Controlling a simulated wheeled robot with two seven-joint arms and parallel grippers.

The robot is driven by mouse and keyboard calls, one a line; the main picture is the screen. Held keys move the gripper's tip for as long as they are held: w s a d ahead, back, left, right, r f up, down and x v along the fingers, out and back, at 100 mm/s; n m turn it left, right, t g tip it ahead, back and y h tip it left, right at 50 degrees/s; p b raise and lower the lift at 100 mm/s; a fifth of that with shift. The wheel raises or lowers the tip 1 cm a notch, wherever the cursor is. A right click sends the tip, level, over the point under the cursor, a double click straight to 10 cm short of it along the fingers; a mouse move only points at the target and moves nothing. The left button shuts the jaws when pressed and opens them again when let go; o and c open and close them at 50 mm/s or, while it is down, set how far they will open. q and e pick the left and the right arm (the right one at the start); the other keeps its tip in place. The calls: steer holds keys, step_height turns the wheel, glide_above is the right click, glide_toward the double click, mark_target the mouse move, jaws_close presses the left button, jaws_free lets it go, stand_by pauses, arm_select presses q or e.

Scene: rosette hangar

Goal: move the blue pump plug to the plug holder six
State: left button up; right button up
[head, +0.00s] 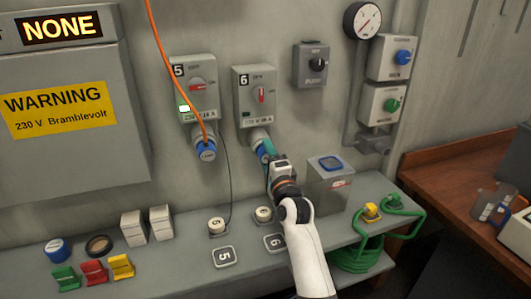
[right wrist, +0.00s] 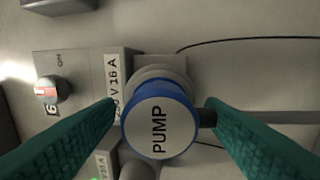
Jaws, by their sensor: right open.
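The blue pump plug (right wrist: 158,125), with PUMP on its pale face, sits in the socket under switch box six (head: 255,95). It also shows partly in the head view (head: 261,149), mostly behind my gripper. My right gripper (head: 269,153) is at the plug. In the right wrist view its teal fingers stand open on either side of the plug, with small gaps at the tips. Plug holder six appears to be the small round pale piece marked 6 (head: 263,213) on the shelf, left of my arm, with a 6 plate (head: 274,242) in front. My left gripper is out of view.
A similar blue plug (head: 207,154) with an orange cable sits under switch box five (head: 193,90). A round piece marked 5 (head: 217,225) stands left of the 6. A grey box (head: 330,190) and coiled green cable (head: 355,255) are right of my arm.

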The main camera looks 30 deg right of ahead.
steer(key=shift+p, duration=0.3)
stand_by(0.5)
steer(key=c, duration=1.3)
steer(key=shift+p+v, duration=0.8)
steer(key=shift+v, duration=2.2)
